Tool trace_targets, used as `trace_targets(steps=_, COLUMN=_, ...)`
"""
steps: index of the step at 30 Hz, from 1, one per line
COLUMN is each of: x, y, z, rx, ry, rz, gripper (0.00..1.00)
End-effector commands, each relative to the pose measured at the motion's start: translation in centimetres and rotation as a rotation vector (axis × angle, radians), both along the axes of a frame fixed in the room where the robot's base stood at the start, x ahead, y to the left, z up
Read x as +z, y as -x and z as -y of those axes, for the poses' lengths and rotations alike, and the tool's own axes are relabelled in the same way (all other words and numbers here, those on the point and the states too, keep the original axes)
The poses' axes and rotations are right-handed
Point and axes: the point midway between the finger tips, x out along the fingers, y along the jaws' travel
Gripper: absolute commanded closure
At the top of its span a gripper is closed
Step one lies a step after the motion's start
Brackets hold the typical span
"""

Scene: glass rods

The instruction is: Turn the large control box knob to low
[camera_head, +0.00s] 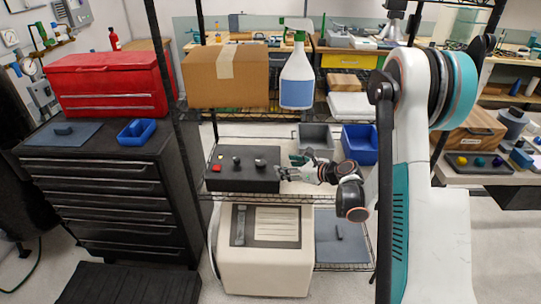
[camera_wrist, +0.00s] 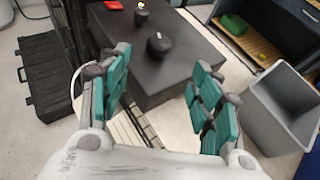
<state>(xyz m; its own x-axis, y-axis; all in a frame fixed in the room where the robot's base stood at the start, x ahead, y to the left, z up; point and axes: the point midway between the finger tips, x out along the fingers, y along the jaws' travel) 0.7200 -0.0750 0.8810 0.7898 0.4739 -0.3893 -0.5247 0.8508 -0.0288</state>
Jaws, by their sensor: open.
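The dark control box (camera_head: 242,184) sits on the middle wire shelf in the head view. It also fills the upper middle of the wrist view (camera_wrist: 182,70). Its large round black knob (camera_wrist: 158,43) is on the top face; it also shows in the head view (camera_head: 260,163). A smaller knob (camera_wrist: 141,15) and a red button (camera_wrist: 113,5) lie beyond it. My gripper (camera_head: 285,169) is at the box's right end. In the wrist view its teal-padded fingers (camera_wrist: 160,84) are spread, with nothing between them. The knob is ahead of the fingertips, apart from them. Its setting marks are not readable.
A grey bin (camera_head: 316,138) and a blue bin (camera_head: 360,144) stand behind my gripper; the grey bin is close at right in the wrist view (camera_wrist: 270,105). A cardboard box (camera_head: 226,85) and spray bottle (camera_head: 297,78) stand above. A dark shelf post (camera_head: 165,80) rises at left.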

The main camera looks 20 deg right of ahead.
Motion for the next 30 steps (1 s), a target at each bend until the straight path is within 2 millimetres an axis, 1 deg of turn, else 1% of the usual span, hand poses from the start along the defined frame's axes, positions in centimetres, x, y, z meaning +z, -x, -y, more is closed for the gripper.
trace_targets(steps=1, x=0.7, y=0.1, z=-0.7, rx=0.021, ry=0.033, rz=0.009, gripper=0.42)
trace_targets(steps=14, x=5.5, y=1.9, z=-3.5, rx=0.179, ry=0.322, rz=0.094, gripper=0.42)
trace_targets(steps=23, x=8.6, y=4.0, z=-5.5, rx=0.298, ry=0.518, rz=0.156, gripper=0.42)
trace_targets(steps=30, x=10.8, y=6.0, z=-7.0, rx=0.398, ry=0.671, rz=0.209, gripper=0.42)
